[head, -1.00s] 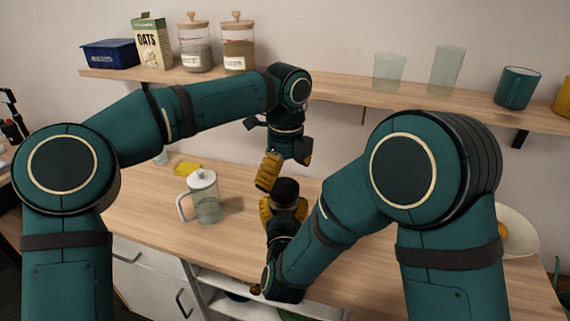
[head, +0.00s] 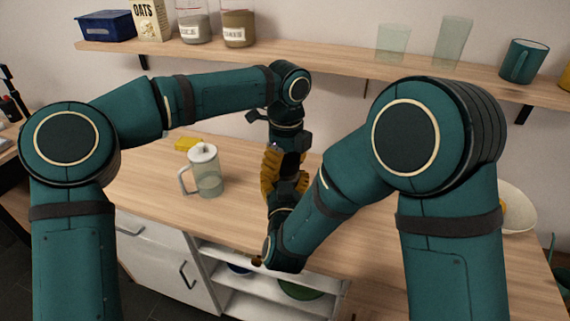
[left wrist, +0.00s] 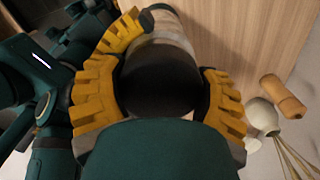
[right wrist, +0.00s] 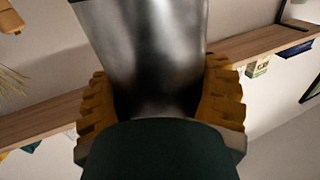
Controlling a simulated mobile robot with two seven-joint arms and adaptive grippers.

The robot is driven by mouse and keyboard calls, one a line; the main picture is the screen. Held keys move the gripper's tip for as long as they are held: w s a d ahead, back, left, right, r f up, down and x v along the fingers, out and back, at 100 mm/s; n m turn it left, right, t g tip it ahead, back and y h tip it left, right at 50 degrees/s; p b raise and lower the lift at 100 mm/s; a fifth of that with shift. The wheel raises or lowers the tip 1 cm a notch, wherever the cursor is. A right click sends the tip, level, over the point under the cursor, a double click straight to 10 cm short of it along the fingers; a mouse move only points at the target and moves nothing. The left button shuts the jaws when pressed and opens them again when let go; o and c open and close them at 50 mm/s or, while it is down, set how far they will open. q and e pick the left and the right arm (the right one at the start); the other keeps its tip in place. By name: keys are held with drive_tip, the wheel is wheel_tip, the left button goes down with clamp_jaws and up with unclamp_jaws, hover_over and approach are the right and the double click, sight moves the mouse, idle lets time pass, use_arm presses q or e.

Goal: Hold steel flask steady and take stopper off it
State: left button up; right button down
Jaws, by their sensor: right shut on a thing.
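The steel flask (right wrist: 145,45) shows as a shiny metal body in the right wrist view, between the fingers of my right gripper (right wrist: 160,105), which is shut on it. The black stopper (left wrist: 160,82) tops the flask in the left wrist view, with part of the steel body (left wrist: 175,32) beyond it. My left gripper (left wrist: 163,105) is open, its yellow fingers on either side of the stopper. In the head view my left gripper (head: 286,163) comes down from above, just over my right gripper (head: 286,190). The flask is mostly hidden there.
A lidded glass jug (head: 207,180) stands left of the grippers, with a yellow item (head: 186,145) behind it. The wall shelf (head: 330,66) holds jars, glasses and a mug (head: 521,60). A pale bowl (head: 515,208) is at right. The wooden counter (head: 150,195) is clear at front left.

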use_arm(q)
drive_tip(key=n, duration=0.4)
drive_tip(key=shift+r+n, duration=0.1)
drive_tip(key=shift+n, duration=0.2)
drive_tip(key=n, duration=0.6)
drive_tip(key=shift+d, duration=0.1)
drive_tip(key=n, duration=1.2)
drive_tip(key=shift+r, duration=0.25)
drive_tip(key=shift+r, duration=0.85)
drive_tip(key=shift+w+r, duration=0.1)
drive_tip(key=shift+r, duration=0.05)
